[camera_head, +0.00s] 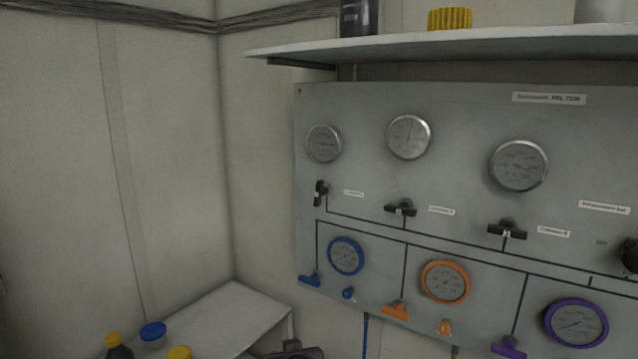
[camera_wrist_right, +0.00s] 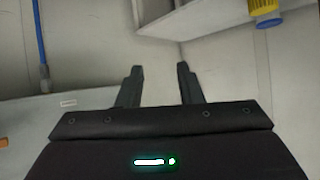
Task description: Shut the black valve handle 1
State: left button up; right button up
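The grey air panel (camera_head: 365,185) fills the right half of the head view. Three black valve handles sit in a row under the upper gauges. The left one (camera_head: 320,193) stands close to upright, beside a small label too blurred to read surely. The middle handle (camera_head: 401,208) and the right handle (camera_head: 507,228) lie roughly level. My right gripper (camera_wrist_right: 160,68) shows in the right wrist view with its two fingers apart and nothing between them. No gripper is seen at the handles. My left gripper is not in view.
A white shelf (camera_head: 470,48) juts out above the panel. Blue (camera_head: 311,281), orange (camera_head: 395,311) and purple (camera_head: 508,347) handles sit lower on the panel. A white table (camera_head: 235,312) with capped bottles stands at lower left. A dark object (camera_head: 295,351) shows at the bottom edge.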

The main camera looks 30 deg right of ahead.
jog(key=w+d+r+m+t+h, duration=0.1)
jog(key=w+d+r+m+h, duration=0.2)
jog(key=w+d+r, duration=0.35)
jog(key=m+g+h, duration=0.5)
jog(key=m+h, duration=0.3)
jog(key=h, duration=0.2)
send_near(317, 188)
jog(key=x, duration=0.4)
jog(key=p+x, duration=0.3)
jog(key=x, duration=0.3)
jog(key=shift+s+r+p, duration=0.1)
jog(key=shift+r+p, duration=0.1)
jog(key=shift+p, duration=0.1)
jog(key=shift+w+d+f, duration=0.1)
jog(key=shift+w+d, duration=0.1)
jog(key=shift+d, duration=0.2)
jog(key=shift+c, duration=0.4)
grip_shut()
